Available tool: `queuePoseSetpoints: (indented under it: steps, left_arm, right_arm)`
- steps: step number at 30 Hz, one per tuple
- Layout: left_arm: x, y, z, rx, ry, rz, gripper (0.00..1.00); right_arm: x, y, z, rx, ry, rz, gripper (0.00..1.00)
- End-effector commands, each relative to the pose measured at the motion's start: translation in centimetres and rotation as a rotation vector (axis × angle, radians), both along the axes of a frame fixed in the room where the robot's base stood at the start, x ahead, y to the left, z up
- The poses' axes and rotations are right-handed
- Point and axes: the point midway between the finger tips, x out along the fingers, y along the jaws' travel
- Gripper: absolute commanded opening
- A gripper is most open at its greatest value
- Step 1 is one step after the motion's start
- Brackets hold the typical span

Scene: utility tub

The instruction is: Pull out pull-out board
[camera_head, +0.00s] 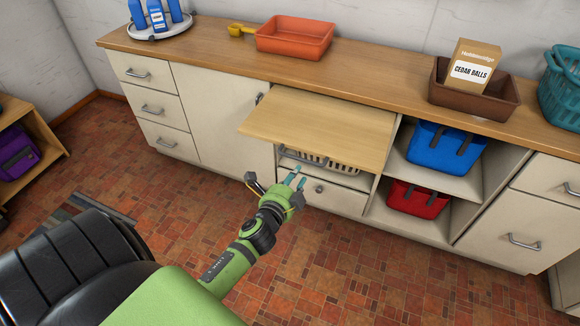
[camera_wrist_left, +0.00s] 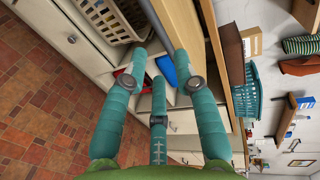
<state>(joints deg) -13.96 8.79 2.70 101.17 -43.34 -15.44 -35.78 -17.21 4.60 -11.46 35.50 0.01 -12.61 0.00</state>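The pull-out board (camera_head: 320,118) is a flat light-wood panel. It sticks well out from under the countertop, level, over an open compartment. My left gripper (camera_head: 295,180) is in front of and below the board's front edge, apart from it. Its teal fingers are spread, with nothing seen held between them. In the left wrist view the open fingers (camera_wrist_left: 160,62) point toward the cabinet, and a brown wooden panel edge with a grey strip shows to their right; I cannot tell if this is the board. My right gripper is not in view.
A white basket (camera_head: 345,168) sits under the board, above a drawer (camera_head: 335,198). Blue (camera_head: 440,150) and red (camera_head: 415,198) bins fill the shelves to the right. An orange tray (camera_head: 295,40) and a brown box (camera_head: 475,95) stand on the countertop. The floor in front is clear.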

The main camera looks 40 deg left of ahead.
Motion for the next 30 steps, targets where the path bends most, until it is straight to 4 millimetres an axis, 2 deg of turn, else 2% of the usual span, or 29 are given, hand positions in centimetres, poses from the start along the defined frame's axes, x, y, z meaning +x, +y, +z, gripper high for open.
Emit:
queuePoseSetpoints:
  steps: [3, 9, 26, 29, 30]
  left_arm:
    - [-2.0, -0.5, 0.4, -0.001, 0.002, 0.001, 0.29]
    - [-3.5, -0.8, 0.8, 0.000, 0.000, 0.002, 0.29]
    - [-3.6, -0.8, 0.8, -0.001, 0.000, 0.001, 0.29]
    - [-3.7, -1.0, -0.4, -0.027, 0.020, 0.002, 0.29]
    - [-3.9, -1.2, -1.6, -0.053, 0.041, 0.004, 0.29]
  right_arm:
    - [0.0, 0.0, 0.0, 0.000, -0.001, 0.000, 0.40]
    - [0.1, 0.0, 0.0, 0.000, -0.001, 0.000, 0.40]
    - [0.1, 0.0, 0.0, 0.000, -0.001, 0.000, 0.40]
    - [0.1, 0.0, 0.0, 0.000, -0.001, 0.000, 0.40]
    - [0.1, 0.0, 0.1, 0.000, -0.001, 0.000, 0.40]
